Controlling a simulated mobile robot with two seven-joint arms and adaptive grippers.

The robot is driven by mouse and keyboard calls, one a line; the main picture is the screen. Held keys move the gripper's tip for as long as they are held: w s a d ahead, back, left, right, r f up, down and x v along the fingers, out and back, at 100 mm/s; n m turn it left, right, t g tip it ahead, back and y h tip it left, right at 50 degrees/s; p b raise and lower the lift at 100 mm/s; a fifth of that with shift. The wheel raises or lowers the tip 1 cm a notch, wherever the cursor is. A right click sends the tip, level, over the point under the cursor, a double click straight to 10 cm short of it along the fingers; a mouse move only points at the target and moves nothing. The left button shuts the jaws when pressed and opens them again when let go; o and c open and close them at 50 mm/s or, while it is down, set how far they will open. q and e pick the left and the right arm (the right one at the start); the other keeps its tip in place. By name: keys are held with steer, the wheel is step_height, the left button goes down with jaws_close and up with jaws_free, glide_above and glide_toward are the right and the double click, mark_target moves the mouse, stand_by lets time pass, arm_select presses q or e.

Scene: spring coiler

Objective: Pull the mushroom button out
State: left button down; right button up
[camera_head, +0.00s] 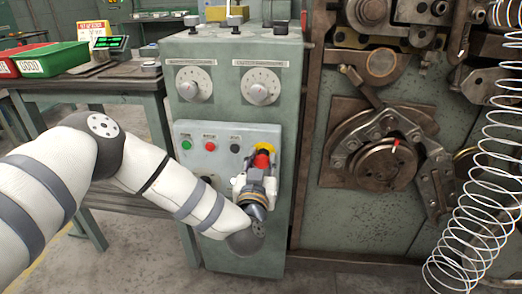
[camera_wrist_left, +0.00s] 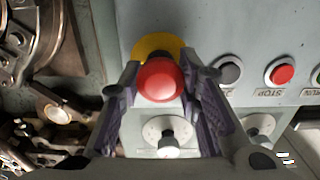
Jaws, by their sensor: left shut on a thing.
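The red mushroom button (camera_head: 262,160) sits on a yellow backing (camera_head: 266,148) at the right side of the grey control panel. It also shows as a round red cap in the left wrist view (camera_wrist_left: 160,79), in front of its yellow disc (camera_wrist_left: 157,47). My left gripper (camera_head: 256,178) reaches the button from the front. In the wrist view its two fingers (camera_wrist_left: 161,90) are on either side of the red cap, shut on it. The exact contact at the fingertips is partly hidden. My right gripper is not in view.
Green, red and black small buttons (camera_head: 210,146) are left of the mushroom button. Two dials (camera_head: 262,87) sit above on the cabinet. The coiler mechanism (camera_head: 385,165) and a large wire spring (camera_head: 470,220) are at the right. A bench with bins (camera_head: 50,60) stands at the left.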

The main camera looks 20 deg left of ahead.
arm_select(q)
steer(key=shift+d, duration=0.1)
steer(key=c, duration=1.6)
jaws_free()
steer(key=o, duration=0.4)
steer(key=shift+s+r, duration=0.15)
steer(key=v, duration=1.2)
